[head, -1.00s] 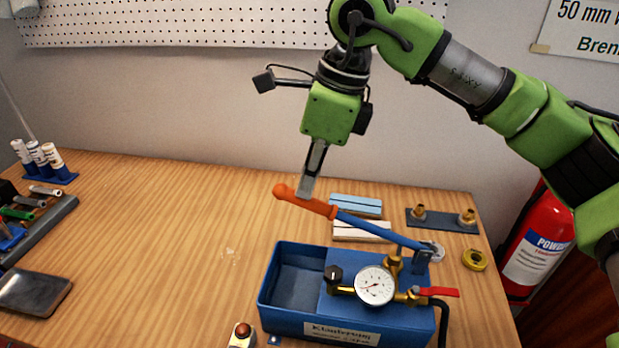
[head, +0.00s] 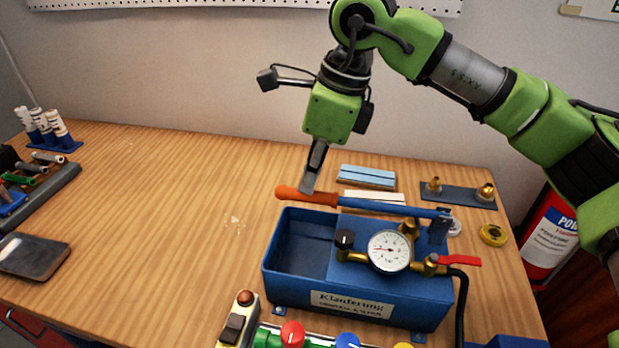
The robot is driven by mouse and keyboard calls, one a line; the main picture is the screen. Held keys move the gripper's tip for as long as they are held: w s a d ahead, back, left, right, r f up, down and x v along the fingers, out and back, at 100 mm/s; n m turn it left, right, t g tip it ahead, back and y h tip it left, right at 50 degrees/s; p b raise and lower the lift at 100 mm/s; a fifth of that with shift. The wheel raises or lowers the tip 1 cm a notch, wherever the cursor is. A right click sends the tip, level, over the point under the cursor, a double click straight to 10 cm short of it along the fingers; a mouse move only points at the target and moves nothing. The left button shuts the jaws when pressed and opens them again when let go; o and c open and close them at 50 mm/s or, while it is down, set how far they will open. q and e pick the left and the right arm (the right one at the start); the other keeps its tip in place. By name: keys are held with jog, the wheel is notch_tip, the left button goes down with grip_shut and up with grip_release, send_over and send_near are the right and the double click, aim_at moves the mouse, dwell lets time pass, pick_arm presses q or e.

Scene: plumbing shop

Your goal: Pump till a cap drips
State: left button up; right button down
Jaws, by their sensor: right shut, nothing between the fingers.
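The blue test pump (head: 360,290) stands on the bench, with an open tank at its left. Its lever (head: 385,206) has an orange grip (head: 322,197) and lies nearly level, sloping slightly. My right gripper (head: 308,186) is shut and points down, its fingertips at the top of the orange grip, seemingly touching it. The gauge (head: 390,251) has a white dial; its exact reading is too small to tell. A red-handled valve (head: 458,261) is at its right. Red (head: 292,334), blue (head: 347,341) and yellow caps sit along the bottom edge, partly cut off. No drip shows. My left gripper is out of view.
Behind the lever lie a light-blue block (head: 367,177) and a white one. A dark plate with brass fittings (head: 458,194) and a yellow ring (head: 493,235) are at right. A dark hose runs down beside the pump. The bench left of the pump is mostly clear.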

jog(key=a+p+v, duration=0.1)
jog(key=p+v, duration=0.4)
jog(key=v, duration=0.5)
jog(key=shift+r+p, duration=0.4)
jog(key=shift+w+d, duration=0.1)
jog(key=shift+d, duration=0.05)
notch_tip(320, 180, up, 5)
jog(key=p, duration=0.3)
jog(key=shift+p, duration=0.3)
jog(key=shift+f, duration=0.1)
